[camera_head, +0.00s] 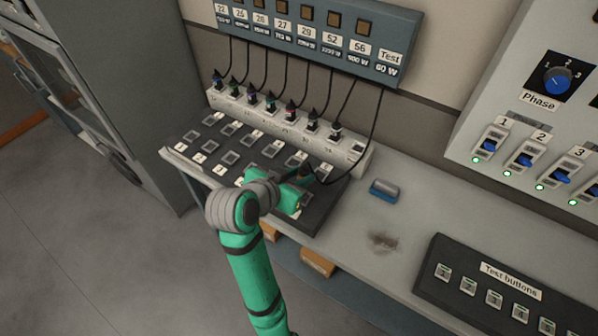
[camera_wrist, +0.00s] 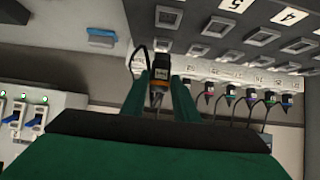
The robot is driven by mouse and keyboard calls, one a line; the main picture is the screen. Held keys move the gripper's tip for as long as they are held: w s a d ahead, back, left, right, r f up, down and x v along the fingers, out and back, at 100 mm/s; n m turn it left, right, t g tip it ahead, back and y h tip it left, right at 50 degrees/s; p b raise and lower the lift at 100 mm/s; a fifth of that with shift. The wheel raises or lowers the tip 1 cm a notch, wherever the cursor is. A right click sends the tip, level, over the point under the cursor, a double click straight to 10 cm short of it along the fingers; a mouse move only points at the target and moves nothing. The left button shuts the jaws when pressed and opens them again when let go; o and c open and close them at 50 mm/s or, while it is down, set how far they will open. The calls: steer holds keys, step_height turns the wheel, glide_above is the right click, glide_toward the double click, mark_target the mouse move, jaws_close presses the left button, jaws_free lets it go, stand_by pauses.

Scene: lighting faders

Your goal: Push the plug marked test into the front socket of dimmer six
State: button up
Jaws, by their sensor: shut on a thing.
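The test plug (camera_wrist: 158,76), dark with an orange band, is held between the two green fingers of my gripper (camera_wrist: 161,90). In the head view my gripper (camera_head: 303,178) is over the right part of the black dimmer panel (camera_head: 325,203), and a cable runs from it up to the Test label (camera_head: 391,57). In the wrist view the leftmost socket column, beside the one labelled 5 (camera_wrist: 235,4), shows its front socket (camera_wrist: 168,17) beyond the plug. The plug appears apart from that socket. The number 6 label is not visible, and my arm hides the panel's front right in the head view.
Several plugged cables (camera_head: 270,103) stand in a white strip (camera_head: 355,158) behind the panel. A blue block (camera_head: 384,190) lies on the bench to the right. A test-button box (camera_head: 500,283) and a switch cabinet (camera_head: 500,100) are further right. Bench between is mostly clear.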

steer(key=shift+f, duration=1.75)
steer(key=shift+f, duration=2.2)
stand_by(1.6)
steer(key=o, duration=1.1)
steer(key=shift+o, duration=0.7)
steer(key=shift+r, duration=0.1)
steer(key=shift+s+a+r, duration=0.15)
steer(key=shift+s+a, duration=0.05)
steer(key=v, duration=1)
